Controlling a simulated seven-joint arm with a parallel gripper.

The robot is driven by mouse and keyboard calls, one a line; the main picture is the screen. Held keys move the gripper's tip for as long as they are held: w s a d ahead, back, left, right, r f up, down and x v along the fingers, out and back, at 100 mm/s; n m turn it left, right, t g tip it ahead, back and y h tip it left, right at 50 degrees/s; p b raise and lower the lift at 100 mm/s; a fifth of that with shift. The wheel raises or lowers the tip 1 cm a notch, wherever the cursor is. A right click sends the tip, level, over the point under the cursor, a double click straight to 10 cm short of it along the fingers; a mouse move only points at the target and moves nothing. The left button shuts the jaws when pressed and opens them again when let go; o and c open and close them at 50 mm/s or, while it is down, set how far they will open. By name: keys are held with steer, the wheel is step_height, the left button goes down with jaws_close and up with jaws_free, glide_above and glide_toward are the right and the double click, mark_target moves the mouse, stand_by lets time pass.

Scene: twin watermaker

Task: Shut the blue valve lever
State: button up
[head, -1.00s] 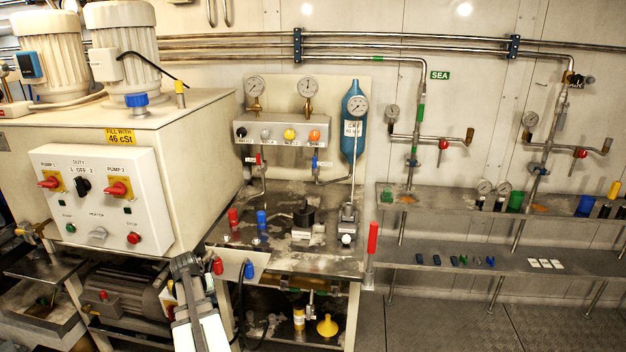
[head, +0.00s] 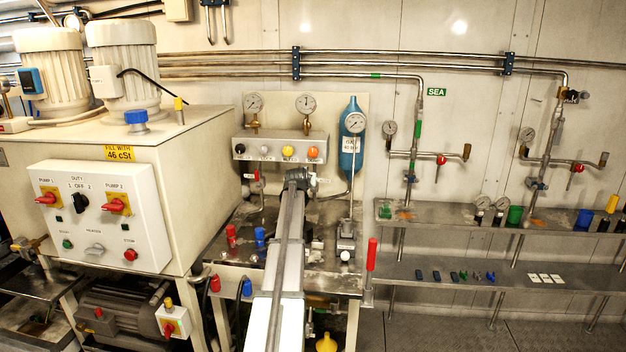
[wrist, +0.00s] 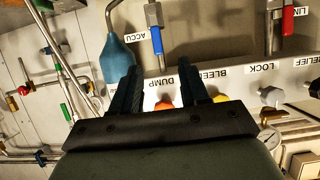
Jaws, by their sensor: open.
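The blue valve lever (wrist: 156,40) hangs on a metal pipe fitting beside the ACCU label in the wrist view. In the head view I cannot make it out; my gripper and arm cover that area. My gripper (head: 298,177) is in front of the panel, below the row of knobs. In the wrist view my gripper (wrist: 158,65) is open, with its two dark fingers apart and nothing between them. The lever shows just beyond the gap between the fingertips. I cannot tell the remaining distance, and no contact shows.
A red lever (wrist: 288,20) is on a neighbouring pipe. The blue accumulator bottle (head: 350,160) stands close to the right of my gripper. The manifold (head: 268,147) with several knobs is just above it. A tall red handle (head: 371,255) rises at the bench's front right.

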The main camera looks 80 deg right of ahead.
steer(key=x, duration=1.4)
steer(key=shift+s+d+r, duration=0.25)
steer(key=shift+s+r, duration=0.05)
steer(key=shift+r, duration=0.1)
steer(key=shift+c, duration=0.3)
jaws_close()
